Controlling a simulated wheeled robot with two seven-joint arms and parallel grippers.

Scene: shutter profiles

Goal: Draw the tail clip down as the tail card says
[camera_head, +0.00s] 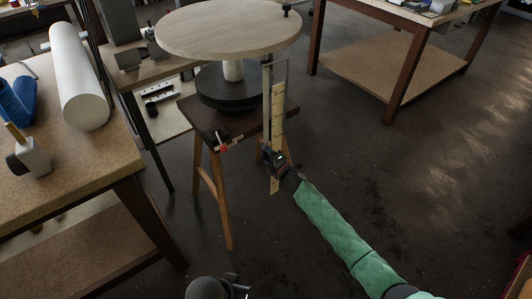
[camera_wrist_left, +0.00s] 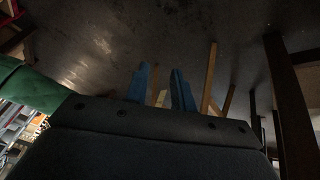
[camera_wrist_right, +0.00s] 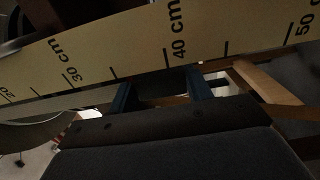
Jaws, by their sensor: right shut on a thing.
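A pale, upright scale strip (camera_head: 278,105) hangs below the front right edge of the round wooden top, beside a narrow grey upright (camera_head: 267,90). My right gripper (camera_head: 277,163) is at the strip's lower part, shut on what appears to be the tail clip, which its fingers mostly hide. In the right wrist view the scale strip (camera_wrist_right: 118,62) runs across just beyond the fingers (camera_wrist_right: 160,92), with the 40 cm mark nearly between them. My left gripper (camera_head: 228,288) is low at the bottom edge; its fingers (camera_wrist_left: 161,88) are apart and empty. I cannot make out a readable tail card.
The round top (camera_head: 228,28) stands on a dark base (camera_head: 228,88) on a wooden stool (camera_head: 200,112). A small red-tipped item (camera_head: 223,149) is at its front edge. A workbench (camera_head: 85,158) with a white roll (camera_head: 78,75) is left.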

